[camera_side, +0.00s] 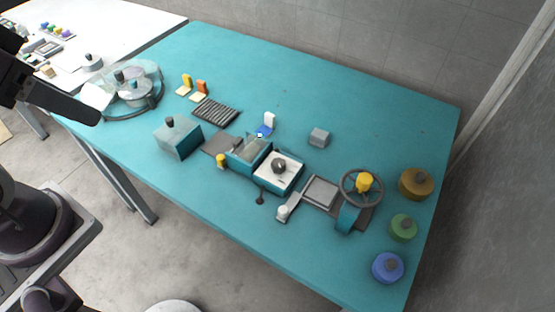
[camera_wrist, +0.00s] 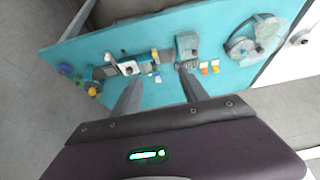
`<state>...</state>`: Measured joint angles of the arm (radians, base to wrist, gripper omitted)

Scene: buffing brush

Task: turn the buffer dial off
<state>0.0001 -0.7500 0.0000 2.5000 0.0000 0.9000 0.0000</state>
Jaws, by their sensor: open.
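A teal machine (camera_side: 249,150) stands mid-table with a white top panel (camera_side: 292,178). A round dark dial (camera_side: 279,165) sits on that panel, and a yellow knob (camera_side: 221,160) is at the machine's left end. I cannot tell for sure which control is the buffer dial, or its setting. In the wrist view the white panel (camera_wrist: 129,68) shows small, beyond my fingers. My gripper (camera_wrist: 160,76) is open and empty, its two grey fingers apart, well away from the machine.
A handwheel with a yellow hub (camera_side: 364,183) stands to the right, near brown (camera_side: 416,183), green (camera_side: 403,228) and blue (camera_side: 387,267) round weights. A teal box with a knob (camera_side: 178,139) and a round apparatus (camera_side: 134,92) stand left. The back of the teal table (camera_side: 330,85) is clear.

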